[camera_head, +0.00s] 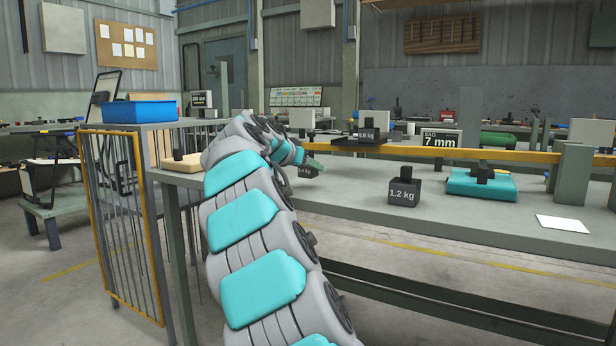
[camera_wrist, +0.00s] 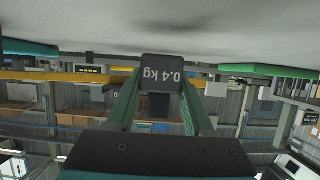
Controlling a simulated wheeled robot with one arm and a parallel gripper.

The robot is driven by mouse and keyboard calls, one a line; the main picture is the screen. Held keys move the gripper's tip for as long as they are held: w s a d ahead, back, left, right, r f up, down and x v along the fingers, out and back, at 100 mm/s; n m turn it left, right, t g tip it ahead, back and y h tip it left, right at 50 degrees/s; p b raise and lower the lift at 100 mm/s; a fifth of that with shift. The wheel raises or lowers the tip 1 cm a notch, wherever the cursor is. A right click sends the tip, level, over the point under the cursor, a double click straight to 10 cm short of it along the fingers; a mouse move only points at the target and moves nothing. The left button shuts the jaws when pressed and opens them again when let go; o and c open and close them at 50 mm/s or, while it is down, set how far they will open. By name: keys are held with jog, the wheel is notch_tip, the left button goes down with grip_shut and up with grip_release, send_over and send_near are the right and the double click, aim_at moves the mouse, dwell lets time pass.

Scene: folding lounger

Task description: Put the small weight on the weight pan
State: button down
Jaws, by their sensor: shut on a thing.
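The small weight, a dark block marked 0.4 kg (camera_wrist: 161,75), is held between the green fingers of my gripper (camera_wrist: 160,98) in the upside-down wrist view. In the head view, my gripper (camera_head: 312,164) is at the left part of the bench, and the small weight (camera_head: 304,172) shows partly behind it. The weight is at or just above the bench top; I cannot tell whether it touches. A flat black tray, apparently the weight pan (camera_head: 372,147), lies farther back and right by the yellow beam, with a dark labelled weight (camera_head: 366,133) on it.
A larger 1.2 kg weight (camera_head: 404,192) stands on the bench (camera_head: 350,196) to the right. A yellow beam (camera_head: 470,153) runs behind it, with a 7 mm display (camera_head: 440,142). A teal block with a black knob (camera_head: 481,185) and white sheet (camera_head: 563,224) lie farther right.

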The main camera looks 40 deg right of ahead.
jog(key=shift+f, duration=1.25)
jog(key=shift+f+b, duration=0.15)
jog(key=shift+b, duration=0.2)
jog(key=shift+c, duration=1.4)
grip_release()
jog(key=shift+p, duration=0.3)
